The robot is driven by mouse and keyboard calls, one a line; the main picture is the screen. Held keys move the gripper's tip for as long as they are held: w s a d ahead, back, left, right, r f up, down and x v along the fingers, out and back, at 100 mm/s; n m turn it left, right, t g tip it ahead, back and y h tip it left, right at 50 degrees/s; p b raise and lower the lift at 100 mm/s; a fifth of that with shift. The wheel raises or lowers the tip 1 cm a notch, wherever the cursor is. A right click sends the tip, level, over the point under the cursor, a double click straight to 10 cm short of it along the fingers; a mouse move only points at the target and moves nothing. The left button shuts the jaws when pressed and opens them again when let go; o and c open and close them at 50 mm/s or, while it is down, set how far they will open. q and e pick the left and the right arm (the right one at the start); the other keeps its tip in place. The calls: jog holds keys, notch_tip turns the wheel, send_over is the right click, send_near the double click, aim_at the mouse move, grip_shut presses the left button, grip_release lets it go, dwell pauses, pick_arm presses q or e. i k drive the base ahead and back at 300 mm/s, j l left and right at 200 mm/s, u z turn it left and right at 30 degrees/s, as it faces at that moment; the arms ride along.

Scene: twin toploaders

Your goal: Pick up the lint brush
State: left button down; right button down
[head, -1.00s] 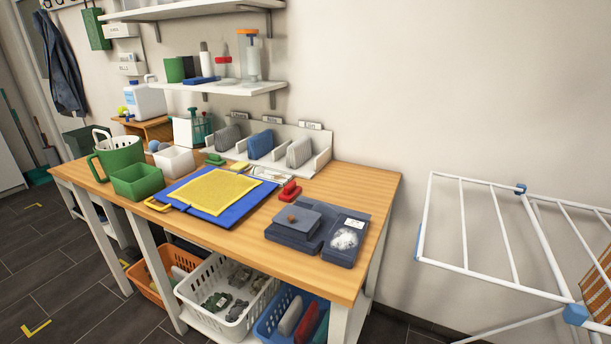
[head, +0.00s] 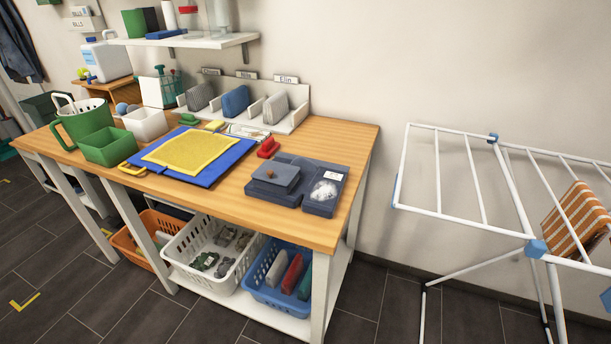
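A small red object with a raised top (head: 268,147) lies on the wooden table, right of the blue board; it may be the lint brush, but it is too small to be sure. A small green object (head: 188,119), perhaps also a brush, lies behind the blue board (head: 226,162). Neither of my grippers is in view.
A grey box set (head: 297,183) with a white fluffy bit stands near the table's right end. A yellow cloth (head: 190,152) lies on the blue board. A green bin (head: 107,147) stands left. A white drying rack (head: 450,213) stands right. Baskets sit below.

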aim_at(269, 146)
jog(key=i+j+z, duration=0.5)
jog(key=j, duration=0.2)
jog(key=i+j+z, duration=0.1)
jog(key=j+z, duration=0.15)
jog(key=j, duration=0.15)
